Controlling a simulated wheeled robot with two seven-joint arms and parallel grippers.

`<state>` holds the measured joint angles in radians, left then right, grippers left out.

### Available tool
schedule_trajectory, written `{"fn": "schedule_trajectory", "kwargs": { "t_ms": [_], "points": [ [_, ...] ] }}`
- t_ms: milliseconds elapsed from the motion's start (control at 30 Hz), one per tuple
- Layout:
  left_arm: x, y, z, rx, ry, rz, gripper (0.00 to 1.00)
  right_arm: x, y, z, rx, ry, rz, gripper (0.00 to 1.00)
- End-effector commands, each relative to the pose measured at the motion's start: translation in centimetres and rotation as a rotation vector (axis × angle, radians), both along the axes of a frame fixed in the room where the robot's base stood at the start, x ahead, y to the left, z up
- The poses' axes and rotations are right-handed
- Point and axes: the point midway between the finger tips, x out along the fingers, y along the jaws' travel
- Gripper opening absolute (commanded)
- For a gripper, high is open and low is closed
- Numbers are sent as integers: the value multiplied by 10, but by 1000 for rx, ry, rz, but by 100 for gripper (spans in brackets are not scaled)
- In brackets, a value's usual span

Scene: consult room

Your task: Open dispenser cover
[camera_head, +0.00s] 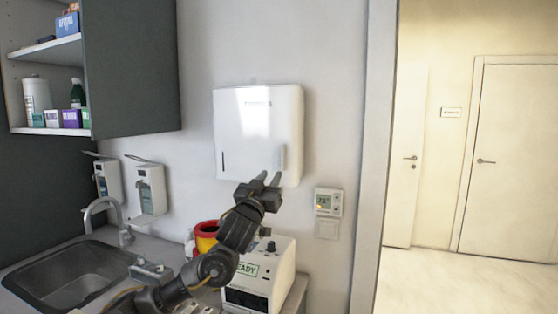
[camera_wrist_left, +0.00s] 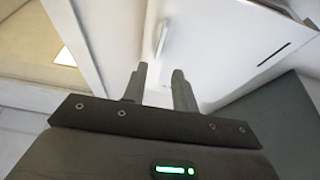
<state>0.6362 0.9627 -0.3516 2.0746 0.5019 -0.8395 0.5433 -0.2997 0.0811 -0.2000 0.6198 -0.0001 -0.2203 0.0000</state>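A white wall dispenser (camera_head: 245,130) with a closed front cover hangs on the wall in the middle of the head view. A pale upright handle (camera_head: 281,157) sits low on the right of its cover. The dispenser (camera_wrist_left: 225,45) also shows in the left wrist view, with a dark slot and the pale handle (camera_wrist_left: 160,38) ahead of my fingers. My left gripper (camera_head: 268,178) is open, its fingers apart and pointing up at the cover's lower right, just below the handle. No object shows between the fingers (camera_wrist_left: 157,84). Contact with the cover cannot be told. My right gripper is not in view.
A thermostat (camera_head: 328,202) is on the wall to the right. A white device (camera_head: 262,272) and a red-yellow bin (camera_head: 206,238) stand on the counter under my arm. Two smaller dispensers (camera_head: 151,188) hang above the sink (camera_head: 75,275) at left. A grey cabinet (camera_head: 135,65) is upper left.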

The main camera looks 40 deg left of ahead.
Motion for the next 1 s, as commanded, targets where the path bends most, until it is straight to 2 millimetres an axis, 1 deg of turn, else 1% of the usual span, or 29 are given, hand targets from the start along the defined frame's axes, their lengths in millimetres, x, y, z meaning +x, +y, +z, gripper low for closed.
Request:
{"fn": "schedule_trajectory", "kwargs": {
  "t_ms": [33, 200, 400, 500, 667, 900, 967, 1000],
  "points": [
    [7, 3, 9, 0, 0, 2, 28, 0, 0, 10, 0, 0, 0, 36],
    [36, 14, 23, 0, 0, 3, 28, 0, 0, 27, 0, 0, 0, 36],
    [64, 23, 33, -1, 2, 2, 28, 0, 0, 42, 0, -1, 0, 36],
    [73, 26, 35, 0, 1, 2, 28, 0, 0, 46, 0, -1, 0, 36],
    [79, 28, 36, 0, 1, 0, 28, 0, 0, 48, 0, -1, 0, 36],
    [80, 28, 35, 1, 1, 0, 28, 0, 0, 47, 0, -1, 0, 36],
    [80, 28, 35, 1, 1, 0, 22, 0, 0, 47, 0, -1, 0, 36],
    [80, 28, 35, 1, 1, 0, 16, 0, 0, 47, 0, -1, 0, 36]
  ]
}}
